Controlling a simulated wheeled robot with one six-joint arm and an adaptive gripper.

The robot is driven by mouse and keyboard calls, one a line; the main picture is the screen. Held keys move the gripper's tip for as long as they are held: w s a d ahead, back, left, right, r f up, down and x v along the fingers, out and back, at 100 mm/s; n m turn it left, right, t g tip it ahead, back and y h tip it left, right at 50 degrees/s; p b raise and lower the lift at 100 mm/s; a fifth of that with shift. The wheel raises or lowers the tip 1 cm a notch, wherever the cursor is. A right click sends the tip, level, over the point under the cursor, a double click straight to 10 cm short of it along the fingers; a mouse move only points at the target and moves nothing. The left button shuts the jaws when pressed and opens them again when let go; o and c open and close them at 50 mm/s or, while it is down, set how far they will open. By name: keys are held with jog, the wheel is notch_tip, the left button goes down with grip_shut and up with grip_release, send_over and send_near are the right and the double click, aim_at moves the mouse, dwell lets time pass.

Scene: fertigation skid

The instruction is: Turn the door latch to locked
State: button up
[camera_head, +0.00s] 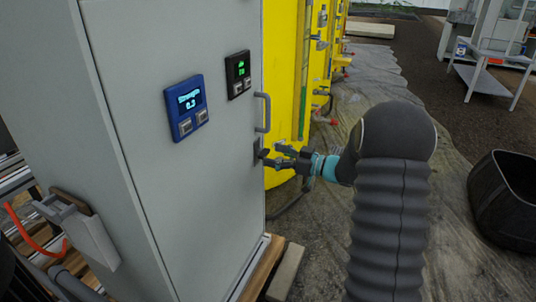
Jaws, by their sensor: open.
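The grey cabinet door (185,195) fills the left half of the head view. The door latch (257,150) is a small dark piece at the door's right edge, below the grey bar handle (267,112). My gripper (268,158) is at the latch, its dark fingers pointing left toward it. The fingers are open. They partly cover the latch, so I cannot tell which way it is turned or whether they touch it. My arm comes in from the right.
A blue display (187,107) and a black display (238,73) are mounted on the door. Yellow tanks (283,60) stand just behind the cabinet. A black bin (507,200) is on the floor at right. A wooden block (286,272) lies by the cabinet's base.

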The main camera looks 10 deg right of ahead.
aim_at(262, 153)
jog(key=shift+x, duration=1.2)
jog(key=c, duration=1.2)
jog(key=shift+o, duration=0.2)
